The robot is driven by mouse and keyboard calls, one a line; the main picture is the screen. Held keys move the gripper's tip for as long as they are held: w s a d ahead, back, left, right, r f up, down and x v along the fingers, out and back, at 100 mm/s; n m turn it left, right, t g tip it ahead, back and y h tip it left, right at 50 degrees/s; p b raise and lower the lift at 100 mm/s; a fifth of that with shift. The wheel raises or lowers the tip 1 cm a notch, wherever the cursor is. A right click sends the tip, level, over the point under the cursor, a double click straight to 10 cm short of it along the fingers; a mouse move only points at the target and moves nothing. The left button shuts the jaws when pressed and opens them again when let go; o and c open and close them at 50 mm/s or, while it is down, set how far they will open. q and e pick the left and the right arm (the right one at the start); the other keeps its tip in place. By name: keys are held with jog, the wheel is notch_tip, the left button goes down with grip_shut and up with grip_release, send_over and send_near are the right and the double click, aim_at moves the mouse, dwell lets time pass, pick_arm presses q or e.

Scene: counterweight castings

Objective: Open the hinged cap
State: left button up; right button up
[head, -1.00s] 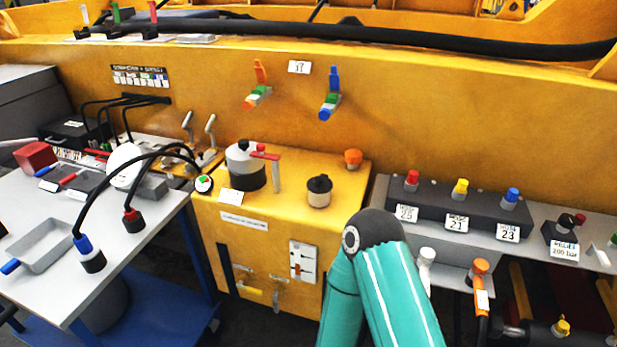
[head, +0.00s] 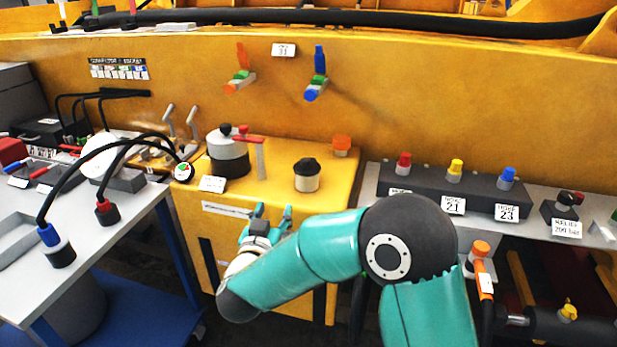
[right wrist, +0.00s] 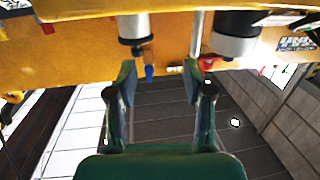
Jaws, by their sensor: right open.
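Two capped vessels stand on top of the yellow cabinet, and I cannot tell for sure which has the hinged cap. One is a cream jar with a black cap (head: 306,177), and the cap sits down on it. The other is a larger white-and-black pot (head: 228,158) with a black knob and a red lever beside it. My right gripper (head: 272,213) is open and empty at the cabinet's front edge, apart from both vessels. In the right wrist view its fingers (right wrist: 160,72) are spread, with both vessels beyond them, upside down. My left gripper is not in view.
An orange knob (head: 341,144) stands behind the jar. A dark box with red, yellow and blue knobs (head: 454,177) is to the right. A white table (head: 130,215) with black cables is to the left. The yellow wall (head: 400,110) rises behind.

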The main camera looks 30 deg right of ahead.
aim_at(304, 166)
jog(key=w+d+r, duration=0.1)
jog(key=w+d, duration=0.2)
jog(key=d, duration=0.1)
jog(key=w+d+r+m+h+p, duration=0.1)
jog(key=w+d, duration=0.2)
jog(key=d, duration=0.2)
jog(key=w+d+r+g+h+p, duration=0.1)
jog(key=w+d, duration=0.2)
jog(key=d, duration=0.2)
jog(key=shift+d+r+m, duration=0.15)
jog(key=shift+m, duration=0.15)
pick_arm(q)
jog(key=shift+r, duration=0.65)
pick_arm(e)
grip_shut()
